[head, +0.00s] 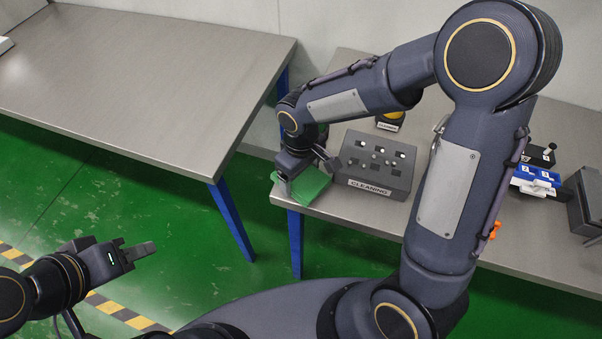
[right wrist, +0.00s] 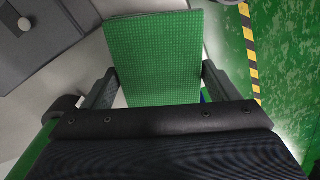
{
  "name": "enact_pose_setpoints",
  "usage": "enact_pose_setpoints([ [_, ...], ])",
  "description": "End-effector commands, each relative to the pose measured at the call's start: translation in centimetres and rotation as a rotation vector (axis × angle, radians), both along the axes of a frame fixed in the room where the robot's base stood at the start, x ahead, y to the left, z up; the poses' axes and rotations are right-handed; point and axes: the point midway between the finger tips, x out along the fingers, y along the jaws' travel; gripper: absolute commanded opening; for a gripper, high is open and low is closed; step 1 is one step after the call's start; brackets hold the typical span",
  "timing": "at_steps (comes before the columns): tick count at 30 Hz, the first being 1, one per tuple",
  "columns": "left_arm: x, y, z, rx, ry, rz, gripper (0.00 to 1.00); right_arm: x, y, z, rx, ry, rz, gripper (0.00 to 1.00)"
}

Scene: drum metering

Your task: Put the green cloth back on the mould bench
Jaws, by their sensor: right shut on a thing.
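The green cloth (head: 311,186) is a folded, textured pad at the left front corner of the right bench (head: 345,218). My right gripper (head: 300,172) is shut on it; in the right wrist view the cloth (right wrist: 155,60) sits between the two fingers (right wrist: 160,88). Whether the cloth rests on the bench top or hangs just above it, I cannot tell. My left gripper (head: 132,250) is off to the lower left over the floor, apart from the benches, with no thing visible in it; its finger gap is unclear. Neither bench carries a readable name.
A grey box labelled CLEANING (head: 372,163) stands just right of the cloth. A yellow-topped item (head: 390,120) is behind it. Blue labelled parts (head: 537,181) and a dark box (head: 587,205) are further right. The left bench (head: 150,75) is largely bare, with a floor gap between benches.

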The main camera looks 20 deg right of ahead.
Motion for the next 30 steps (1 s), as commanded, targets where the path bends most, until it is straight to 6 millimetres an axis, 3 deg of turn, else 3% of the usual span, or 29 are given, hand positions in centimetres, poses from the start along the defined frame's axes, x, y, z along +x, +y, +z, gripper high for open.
enact_pose_setpoints([
  [14, 0.0, 0.0, -0.5, 0.000, 0.000, 0.000, 0.36, 0.0, 0.0, -1.2, 0.001, -0.001, 0.000, 0.60],
  [15, 0.0, 0.0, -0.4, 0.000, 0.000, 0.000, 0.36, 0.0, 0.0, -1.1, 0.001, -0.001, 0.000, 0.85],
  [18, 0.0, 0.0, -0.3, 0.000, 0.000, 0.000, 0.36, 0.0, 0.0, -1.1, 0.001, -0.001, 0.000, 0.98],
  [25, 0.0, 0.0, -0.3, 0.000, 0.000, 0.000, 0.36, 0.0, 0.0, -1.0, 0.001, -0.001, 0.000, 1.00],
  [30, 0.0, 0.0, 0.0, 0.000, 0.000, 0.000, 0.36, 0.1, 0.0, 0.2, 0.002, -0.005, -0.001, 1.00],
])
